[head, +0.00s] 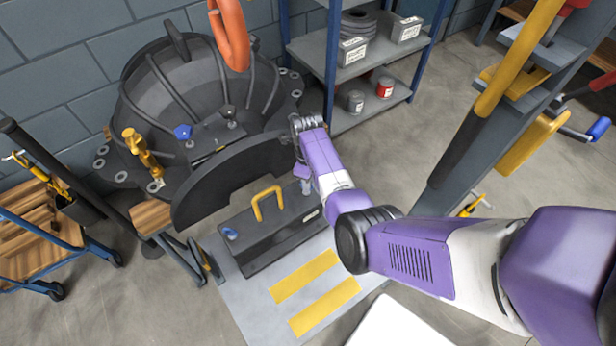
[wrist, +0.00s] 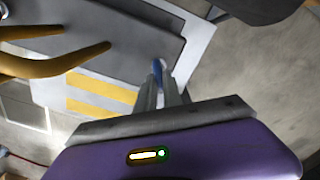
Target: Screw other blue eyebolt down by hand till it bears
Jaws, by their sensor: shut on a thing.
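A dark block (head: 285,231) with a yellow handle (head: 257,203) stands on a pale mat. One blue eyebolt (head: 230,233) shows at its left end. My gripper (head: 306,187) reaches down over the block's right end. In the wrist view my gripper (wrist: 160,88) is shut on the other blue eyebolt (wrist: 157,66), of which only a small part shows between the fingertips. The eyebolt's lower end and any gap under it are hidden, so I cannot tell how deep it sits.
The large dark casing (head: 170,85) with its upright half-round plate (head: 240,173) stands close behind the block. An orange hook (head: 230,35) hangs above. A blue-framed shelf (head: 350,70) stands behind right. Yellow stripes (head: 304,276) mark the clear front of the mat (head: 250,305).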

